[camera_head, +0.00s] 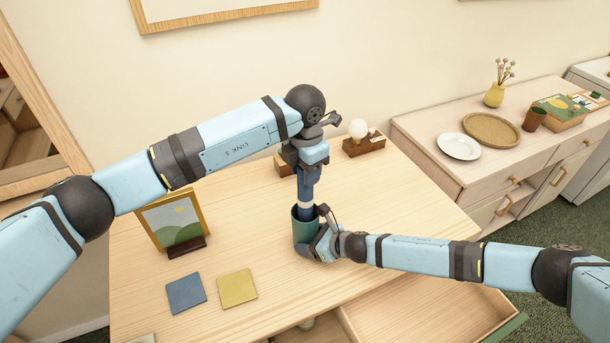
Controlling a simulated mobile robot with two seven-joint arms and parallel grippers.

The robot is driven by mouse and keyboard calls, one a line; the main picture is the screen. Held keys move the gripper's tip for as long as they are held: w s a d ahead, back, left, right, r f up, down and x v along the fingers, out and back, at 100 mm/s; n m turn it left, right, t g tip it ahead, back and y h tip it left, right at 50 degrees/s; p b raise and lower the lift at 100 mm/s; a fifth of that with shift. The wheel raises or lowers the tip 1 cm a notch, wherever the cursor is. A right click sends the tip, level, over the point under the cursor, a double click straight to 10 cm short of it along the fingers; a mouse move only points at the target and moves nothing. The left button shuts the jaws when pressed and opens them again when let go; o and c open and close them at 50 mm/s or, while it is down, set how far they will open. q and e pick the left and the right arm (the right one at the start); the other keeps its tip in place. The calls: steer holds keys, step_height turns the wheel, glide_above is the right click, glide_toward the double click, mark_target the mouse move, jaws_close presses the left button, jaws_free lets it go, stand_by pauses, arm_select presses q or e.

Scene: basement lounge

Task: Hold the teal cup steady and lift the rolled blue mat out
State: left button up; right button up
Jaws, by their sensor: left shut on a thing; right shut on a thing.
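My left gripper (307,168) is above the cup, shut on the upper part of the mat. My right gripper (318,243) comes in from the right and is shut on the cup's side. Its fingers partly cover the cup.
A framed picture (172,222), a blue square (186,293) and a yellow square (237,288) are on the table's left. A wooden block with a round lamp (358,130) stands at the back. An open drawer (430,310) is below the front edge.

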arm_select(q)
steer(key=shift+r, duration=4.65)
arm_select(e)
steer(key=o, duration=1)
steer(key=shift+c, duration=0.2)
